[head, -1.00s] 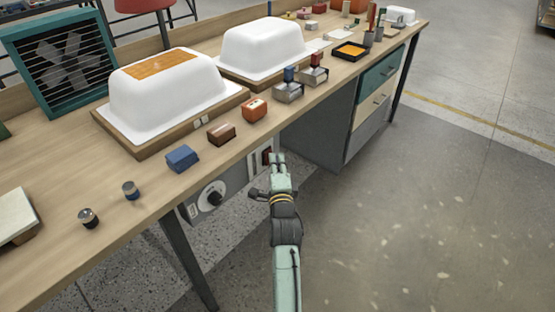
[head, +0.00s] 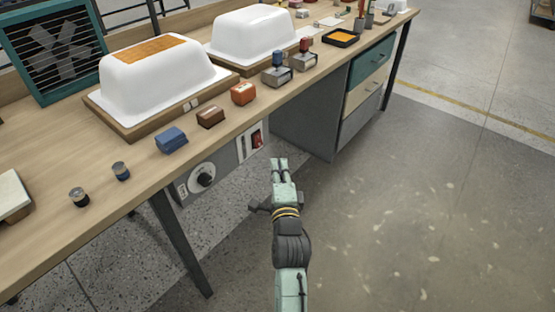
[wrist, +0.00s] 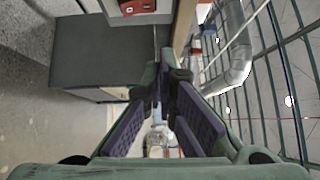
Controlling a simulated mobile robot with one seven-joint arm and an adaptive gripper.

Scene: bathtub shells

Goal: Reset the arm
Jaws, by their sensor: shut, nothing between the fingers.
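My gripper (head: 280,165) is in front of the workbench's front edge, over the floor and apart from the bench. It is shut and holds nothing. In the wrist view my gripper's fingers (wrist: 160,95) come together near the middle. Part of my arm runs down to the bottom edge of the head view.
The workbench (head: 60,165) carries two white tub shells (head: 160,80) (head: 252,35), small coloured blocks (head: 171,140) and stamps. A control panel with a dial (head: 203,176) and a drawer unit (head: 320,115) are under it. The floor (head: 430,210) at right is clear.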

